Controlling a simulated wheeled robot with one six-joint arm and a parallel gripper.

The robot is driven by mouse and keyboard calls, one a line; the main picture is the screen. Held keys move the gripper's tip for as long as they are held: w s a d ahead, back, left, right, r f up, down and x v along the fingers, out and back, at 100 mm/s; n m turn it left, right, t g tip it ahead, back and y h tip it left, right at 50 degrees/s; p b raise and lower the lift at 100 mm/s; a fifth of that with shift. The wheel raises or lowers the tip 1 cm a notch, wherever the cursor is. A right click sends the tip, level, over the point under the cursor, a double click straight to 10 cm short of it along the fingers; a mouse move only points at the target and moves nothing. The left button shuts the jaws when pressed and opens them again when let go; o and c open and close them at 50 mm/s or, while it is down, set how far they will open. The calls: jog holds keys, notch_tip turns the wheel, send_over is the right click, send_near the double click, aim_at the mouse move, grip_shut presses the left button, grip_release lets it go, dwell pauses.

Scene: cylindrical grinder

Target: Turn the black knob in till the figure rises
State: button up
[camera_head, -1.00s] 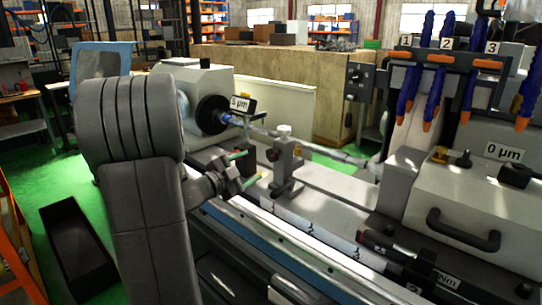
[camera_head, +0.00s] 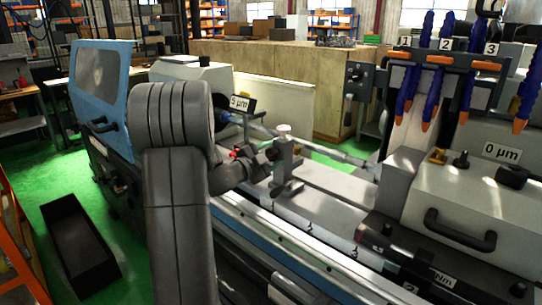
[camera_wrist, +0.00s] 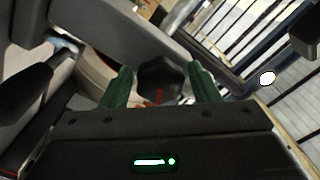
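In the wrist view a black, many-sided knob (camera_wrist: 160,75) with a red mark lies between the two green fingers of my gripper (camera_wrist: 161,85). The fingers are apart, with a narrow gap on each side of it; I cannot tell whether their tips reach its depth. In the head view my gripper (camera_head: 266,156) is at the clamp-like steady (camera_head: 285,160) on the machine bed, and the knob cannot be made out there. A figure plate (camera_head: 242,103) reading about 5 µm is partly hidden behind my arm. Another plate (camera_head: 502,151) reads 0 µm at the right.
A thin shaft (camera_head: 330,152) runs above the bed close behind my gripper. Blue coolant hoses (camera_head: 432,95) hang at the right above a grey cover with a black handle (camera_head: 460,230). A blue-framed guard (camera_head: 100,85) stands left.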

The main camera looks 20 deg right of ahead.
jog(key=c, duration=0.7)
jog(key=shift+f, duration=0.1)
jog(key=m+b, duration=0.2)
jog(key=b, duration=0.1)
jog(key=shift+f, duration=0.15)
jog(key=m+b, duration=0.2)
jog(key=shift+b, duration=0.35)
jog(key=shift+m+b, duration=1)
jog(key=shift+m, duration=0.4)
jog(key=o, duration=1)
jog(key=shift+r, duration=0.2)
jog(key=shift+c, duration=0.2)
